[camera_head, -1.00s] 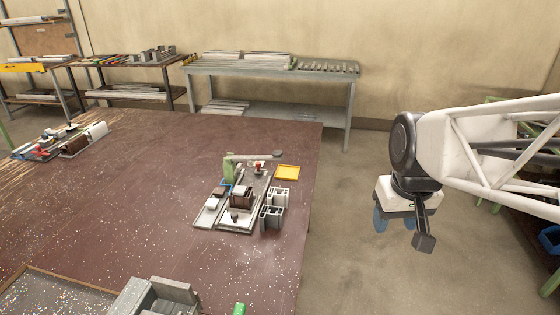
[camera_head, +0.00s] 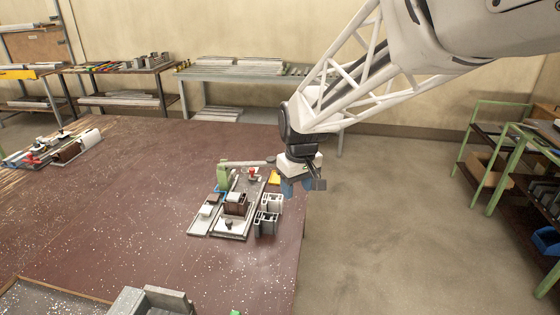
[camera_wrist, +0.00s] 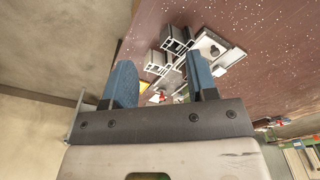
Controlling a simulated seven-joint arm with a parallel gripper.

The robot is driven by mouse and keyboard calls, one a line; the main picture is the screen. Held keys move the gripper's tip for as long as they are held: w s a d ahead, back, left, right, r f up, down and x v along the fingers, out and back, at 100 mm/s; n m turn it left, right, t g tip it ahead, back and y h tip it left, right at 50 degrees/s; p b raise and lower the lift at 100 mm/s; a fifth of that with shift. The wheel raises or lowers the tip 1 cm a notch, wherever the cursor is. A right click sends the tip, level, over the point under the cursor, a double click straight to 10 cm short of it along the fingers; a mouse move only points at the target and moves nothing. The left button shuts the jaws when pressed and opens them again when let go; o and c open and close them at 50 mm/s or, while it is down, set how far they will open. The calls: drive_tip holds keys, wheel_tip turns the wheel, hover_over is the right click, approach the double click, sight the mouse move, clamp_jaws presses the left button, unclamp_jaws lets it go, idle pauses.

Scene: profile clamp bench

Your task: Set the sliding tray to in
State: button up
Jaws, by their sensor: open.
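The clamp fixture sits near the right edge of the brown bench, with a grey base plate (camera_head: 232,234), a green post and arm (camera_head: 223,178), a dark brown block (camera_head: 236,203) and a red knob (camera_head: 252,172). A flat light-grey plate (camera_head: 200,226) lies along its left side; I cannot tell for sure which part is the sliding tray. My gripper (camera_head: 297,188) is open and empty, above the bench's right edge, right of the fixture. Its blue fingers (camera_wrist: 160,75) show apart in the wrist view.
Two grey profile pieces (camera_head: 267,222) stand just right of the fixture, between it and the bench edge. Another fixture (camera_head: 48,150) is at the far left. A grey block (camera_head: 150,302) and a speckled tray (camera_head: 50,298) are at the front. The bench middle is clear.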

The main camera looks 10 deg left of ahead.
drive_tip(key=w+a+f+n, duration=0.1)
drive_tip(key=w+a+f, duration=0.15)
drive_tip(key=a, duration=0.25)
drive_tip(key=w+a+f+n, duration=0.1)
drive_tip(key=w+a+f, duration=0.15)
drive_tip(key=a, duration=0.35)
drive_tip(key=n+g, duration=0.1)
drive_tip(key=n, duration=0.1)
hover_over(229, 221)
drive_tip(key=f, duration=0.7)
drive_tip(key=shift+w, duration=0.2)
drive_tip(key=shift+s+f, duration=0.2)
drive_tip(key=shift+f, duration=3.65)
clamp_jaws()
